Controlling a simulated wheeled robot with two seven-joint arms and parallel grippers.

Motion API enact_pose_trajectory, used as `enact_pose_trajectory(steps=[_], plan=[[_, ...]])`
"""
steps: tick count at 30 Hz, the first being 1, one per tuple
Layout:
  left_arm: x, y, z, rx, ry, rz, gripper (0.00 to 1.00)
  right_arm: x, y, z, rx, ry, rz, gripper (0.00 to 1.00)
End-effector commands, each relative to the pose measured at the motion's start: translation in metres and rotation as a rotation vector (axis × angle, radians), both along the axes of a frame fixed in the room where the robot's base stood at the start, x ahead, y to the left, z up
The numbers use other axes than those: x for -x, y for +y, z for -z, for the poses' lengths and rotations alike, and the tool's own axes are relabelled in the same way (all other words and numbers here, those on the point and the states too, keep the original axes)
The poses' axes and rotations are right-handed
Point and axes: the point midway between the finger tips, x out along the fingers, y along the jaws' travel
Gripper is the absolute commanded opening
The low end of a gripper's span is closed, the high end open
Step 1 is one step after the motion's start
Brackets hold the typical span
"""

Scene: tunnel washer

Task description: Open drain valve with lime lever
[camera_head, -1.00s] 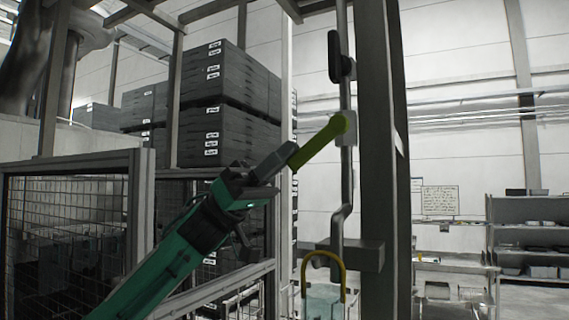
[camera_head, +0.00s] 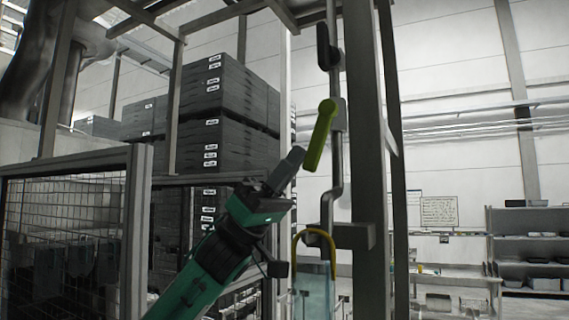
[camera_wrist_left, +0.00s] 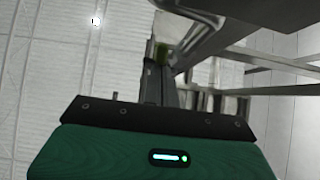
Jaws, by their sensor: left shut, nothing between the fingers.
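The lime lever (camera_head: 319,135) is on the valve of a vertical grey pipe (camera_head: 335,170) in the head view. It slants steeply down and to the left from its pivot at the top. My left gripper (camera_head: 297,156) is shut and empty, its fingertips beside the lever's lower end on the left. Whether they touch it I cannot tell. My right gripper is not in view.
A black handle (camera_head: 327,45) sits higher on the pipe. A dark post (camera_head: 365,130) stands close to the right. Below are a bracket (camera_head: 358,236) and a clear container with a yellow hoop handle (camera_head: 314,280). A mesh fence (camera_head: 65,235) and stacked dark crates (camera_head: 225,85) are at left.

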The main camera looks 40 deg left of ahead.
Motion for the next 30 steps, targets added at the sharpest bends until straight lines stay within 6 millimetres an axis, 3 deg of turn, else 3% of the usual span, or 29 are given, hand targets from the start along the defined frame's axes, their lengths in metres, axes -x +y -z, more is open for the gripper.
enact_pose_trajectory(steps=[8, 30], plan=[[-0.0014, -0.0085, 0.0055, -0.001, 0.0, 0.003, 0.0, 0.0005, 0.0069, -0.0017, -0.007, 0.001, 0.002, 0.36], [-0.0036, -0.0099, 0.0048, -0.001, 0.0, 0.001, 0.0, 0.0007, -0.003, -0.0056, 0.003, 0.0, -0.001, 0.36]])
